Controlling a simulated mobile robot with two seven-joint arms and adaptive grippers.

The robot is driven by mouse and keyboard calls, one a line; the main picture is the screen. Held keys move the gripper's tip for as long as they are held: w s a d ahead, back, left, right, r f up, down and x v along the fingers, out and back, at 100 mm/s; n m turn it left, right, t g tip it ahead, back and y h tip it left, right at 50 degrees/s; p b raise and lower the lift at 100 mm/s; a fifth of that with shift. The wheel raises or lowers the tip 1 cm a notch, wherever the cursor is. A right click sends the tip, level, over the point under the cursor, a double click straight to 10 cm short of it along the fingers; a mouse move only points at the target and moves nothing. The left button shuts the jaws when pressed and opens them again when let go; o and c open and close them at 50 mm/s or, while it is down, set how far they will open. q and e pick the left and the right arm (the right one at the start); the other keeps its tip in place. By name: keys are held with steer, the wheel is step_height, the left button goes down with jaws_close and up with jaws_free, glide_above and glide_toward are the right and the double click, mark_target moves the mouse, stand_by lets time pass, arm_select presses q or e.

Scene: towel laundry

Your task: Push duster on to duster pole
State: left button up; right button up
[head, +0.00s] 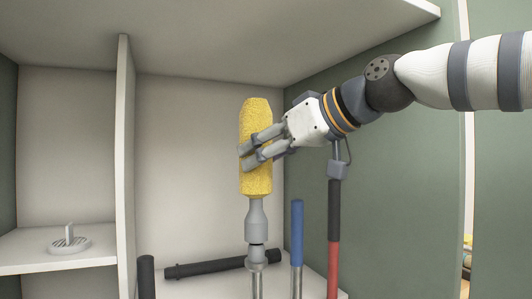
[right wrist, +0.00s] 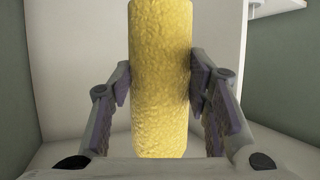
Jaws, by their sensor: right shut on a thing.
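The yellow duster (head: 257,115) stands upright in the head view, inside a pale cabinet compartment. My right gripper (head: 246,157) reaches in from the right and is shut on the duster around its middle. In the right wrist view the duster (right wrist: 161,125) lies between the two fingers of the right gripper (right wrist: 160,80). Below the duster is the grey top of the duster pole (head: 257,217), with a thin metal shaft under it. The duster's lower end meets this grey top in line; how far they are joined cannot be told. My left gripper is out of view.
A blue pole (head: 297,230) and a black-and-red pole (head: 334,225) stand right of the duster pole. A dark tube (head: 210,267) lies behind, and a dark post (head: 146,275) stands left. A divider (head: 125,160) and a shelf (head: 80,260) with a grey disc (head: 69,243) bound the left.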

mark_target(267, 175)
steer(key=shift+f, duration=1.9)
stand_by(1.7)
steer(key=o, duration=1.7)
steer(key=v, duration=0.7)
